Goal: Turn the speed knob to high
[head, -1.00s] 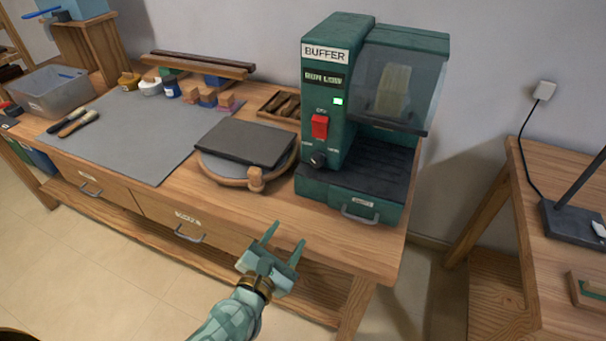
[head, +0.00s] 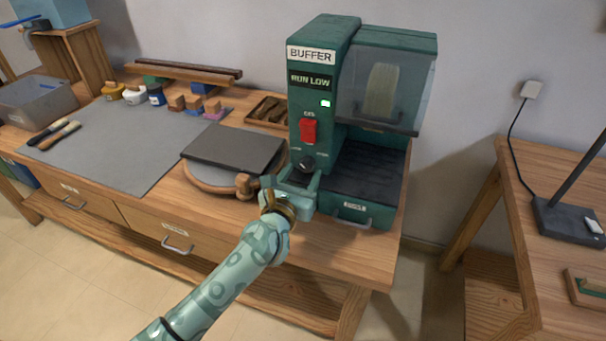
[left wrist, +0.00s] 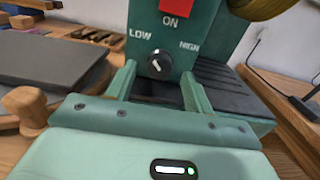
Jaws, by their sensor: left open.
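The black speed knob (head: 306,163) is on the lower front of the green buffer (head: 320,48). In the left wrist view the knob (left wrist: 159,62) sits between the labels LOW on the left and HIGH on the right, and its white pointer mark is toward the upper left, nearer LOW. The buffer's screen (head: 311,81) reads RUN LOW with a green light lit. My left gripper (head: 300,178) is open just in front of the knob. In the left wrist view its fingers (left wrist: 157,84) stand apart, below and to either side of the knob, with no visible contact. My right gripper is not in view.
A red switch (head: 308,130) marked ON is above the knob. A turntable with a dark slab (head: 234,146) stands close to the left of my gripper. The buffer's drawer handle (head: 350,223) is low on the right. The grey mat (head: 110,150) has open space.

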